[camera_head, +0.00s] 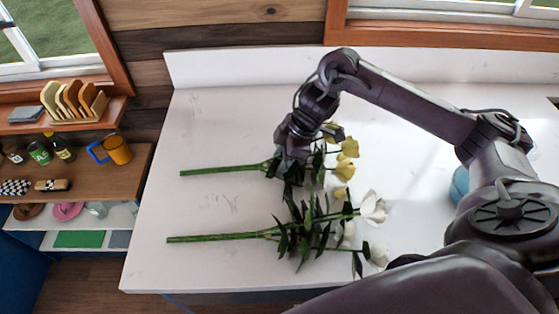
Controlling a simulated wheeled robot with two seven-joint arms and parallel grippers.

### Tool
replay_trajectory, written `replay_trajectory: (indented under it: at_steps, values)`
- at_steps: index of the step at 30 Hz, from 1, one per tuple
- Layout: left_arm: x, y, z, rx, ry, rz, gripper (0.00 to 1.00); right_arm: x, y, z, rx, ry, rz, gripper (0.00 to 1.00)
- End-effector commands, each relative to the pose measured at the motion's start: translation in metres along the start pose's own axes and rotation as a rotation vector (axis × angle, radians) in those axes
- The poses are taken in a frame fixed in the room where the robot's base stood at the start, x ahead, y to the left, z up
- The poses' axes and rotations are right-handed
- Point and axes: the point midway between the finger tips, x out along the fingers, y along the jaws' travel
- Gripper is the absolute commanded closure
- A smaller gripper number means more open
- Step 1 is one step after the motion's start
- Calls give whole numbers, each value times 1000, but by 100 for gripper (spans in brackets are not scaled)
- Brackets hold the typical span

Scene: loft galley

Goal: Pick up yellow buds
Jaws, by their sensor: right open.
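The yellow buds (346,148) are on a long green stem (222,170) that lies across the white counter, with the bare stem end to the left. My right gripper (286,172) is over the stem where the leaves begin, to the left of the buds. It points down and is open. The gripper and wrist hide part of the stem and leaves, and I cannot tell whether the fingers touch it. My left gripper is not in view.
A white flower stem (372,208) lies nearer the front on the white counter (200,120). A blue round object (460,184) is partly hidden behind my right arm. Shelves at the left hold a mug (117,150) and bottles. The counter's left part is clear.

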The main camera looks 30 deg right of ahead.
Motion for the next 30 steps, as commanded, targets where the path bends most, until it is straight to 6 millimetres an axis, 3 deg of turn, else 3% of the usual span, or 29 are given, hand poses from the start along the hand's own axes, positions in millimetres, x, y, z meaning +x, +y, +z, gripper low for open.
replay_trajectory:
  at_steps: [3,9,19,30]
  values:
    - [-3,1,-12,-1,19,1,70,6,0,0,-1,0,0,58]
    - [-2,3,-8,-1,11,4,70,7,0,0,-1,0,1,58]
    - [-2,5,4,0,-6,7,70,7,0,0,-1,0,1,100]
    - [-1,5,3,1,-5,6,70,4,0,-1,-1,1,2,100]
